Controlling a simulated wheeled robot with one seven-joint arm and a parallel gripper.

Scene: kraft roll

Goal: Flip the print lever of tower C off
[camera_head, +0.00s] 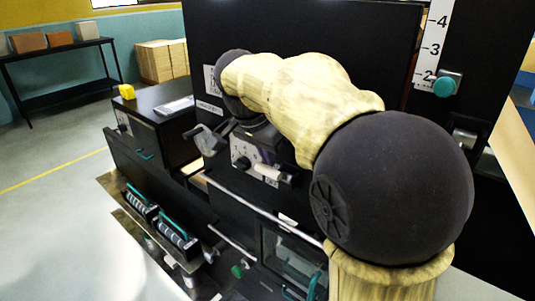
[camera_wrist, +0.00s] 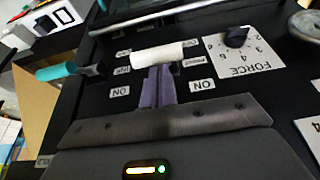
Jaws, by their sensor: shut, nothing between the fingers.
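The print lever has a white bar handle (camera_wrist: 157,55), seen in the wrist view lying across the dark panel. The handle is between label columns, level with the upper labels and above the ON labels (camera_wrist: 120,91). The panel appears upside down there. In the head view a white handle (camera_head: 268,172) shows below the dial plate. My gripper (camera_wrist: 160,70) is shut and empty; its purple fingertips meet the near edge of the white handle in the picture, and I cannot tell if they touch. My arm hides most of the gripper in the head view. No tower letter is clearly readable.
A FORCE dial (camera_wrist: 236,37) sits right of the lever in the wrist view, with a metal crank (camera_wrist: 305,25) beyond it. A teal-handled lever (camera_wrist: 58,71) is at left. A long metal bar (camera_head: 265,207) crosses the machine front. Open floor (camera_head: 50,225) lies left.

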